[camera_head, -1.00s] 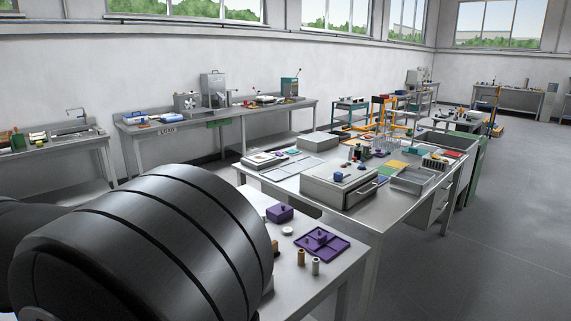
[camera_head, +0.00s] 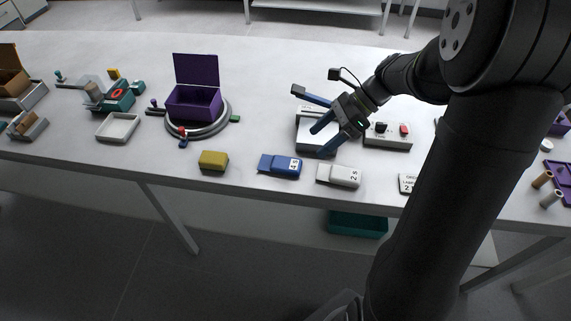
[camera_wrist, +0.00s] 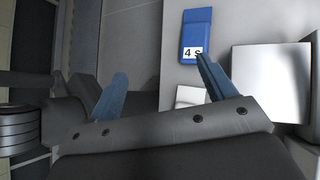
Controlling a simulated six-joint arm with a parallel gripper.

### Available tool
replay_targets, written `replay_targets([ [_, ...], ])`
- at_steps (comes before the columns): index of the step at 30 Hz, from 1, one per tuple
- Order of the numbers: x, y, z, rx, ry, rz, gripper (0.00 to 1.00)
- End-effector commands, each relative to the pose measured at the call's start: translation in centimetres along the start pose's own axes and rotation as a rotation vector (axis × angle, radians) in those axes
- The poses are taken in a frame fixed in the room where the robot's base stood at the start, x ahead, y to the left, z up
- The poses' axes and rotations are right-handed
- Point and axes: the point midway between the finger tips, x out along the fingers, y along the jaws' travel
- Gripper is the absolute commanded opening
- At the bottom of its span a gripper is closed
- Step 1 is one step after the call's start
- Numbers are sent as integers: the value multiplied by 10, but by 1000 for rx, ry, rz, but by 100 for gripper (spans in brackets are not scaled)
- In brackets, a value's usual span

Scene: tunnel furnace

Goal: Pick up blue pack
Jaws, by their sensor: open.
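The blue pack (camera_head: 280,166) lies flat near the front edge of the table, with a white label at its right end. In the wrist view the blue pack (camera_wrist: 196,36) is at the upper right, its label reading "4 s", just beyond one fingertip. My gripper (camera_head: 315,137) is open and empty, with its blue fingers spread wide above the table, to the right of and behind the pack. In the wrist view my gripper (camera_wrist: 162,72) shows both fingers apart, with the table edge between them. No finger is seen closed on the pack.
A yellow block (camera_head: 213,160) lies left of the pack, and a white pack (camera_head: 339,175) lies close on its right. A pale box (camera_head: 309,124) stands under my gripper, beside a button box (camera_head: 388,136). A purple open box (camera_head: 194,103) stands further left.

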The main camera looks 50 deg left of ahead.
Motion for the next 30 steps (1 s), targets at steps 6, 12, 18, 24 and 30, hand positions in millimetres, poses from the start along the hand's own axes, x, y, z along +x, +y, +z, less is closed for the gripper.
replay_targets([
  [6,4,7,-62,-13,-302,-207,76],
  [12,1,10,-89,-21,-405,-359,76],
  [18,15,4,-85,-27,-418,-384,76],
  [24,48,-10,-69,-27,-416,-380,76],
  [30,80,-24,-54,-28,-416,-380,76],
])
